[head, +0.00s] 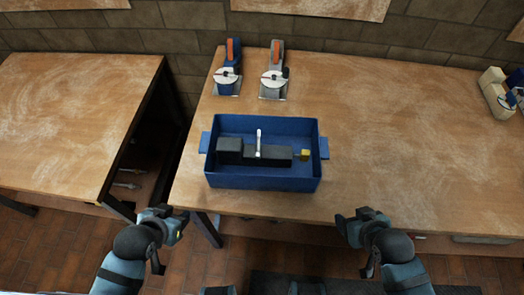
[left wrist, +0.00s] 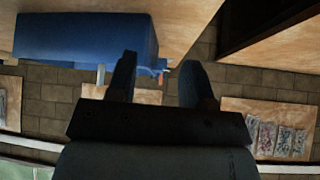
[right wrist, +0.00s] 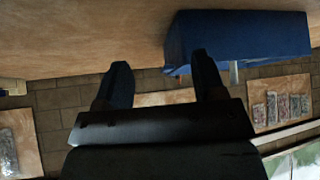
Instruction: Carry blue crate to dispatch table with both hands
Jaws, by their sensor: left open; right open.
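The blue crate (head: 263,183) stands on the wooden table in the middle of the head view, with a handle tab on its left and right ends. Inside it lie a dark stepped block (head: 265,154), a light upright rod and a small yellow piece (head: 305,155). My left gripper (head: 170,222) is open and empty, in front of the table and left of the crate. My right gripper (head: 358,222) is open and empty, in front of the table and right of the crate. The crate also shows in the left wrist view (left wrist: 85,38) and the right wrist view (right wrist: 240,38). Neither gripper touches it.
Two devices with orange handles, one blue (head: 228,75) and one grey (head: 274,78), stand behind the crate. Another wooden table (head: 70,125) is at the left, across a dark gap. The crate's table (head: 410,140) is clear to the right, up to a cream device (head: 495,92).

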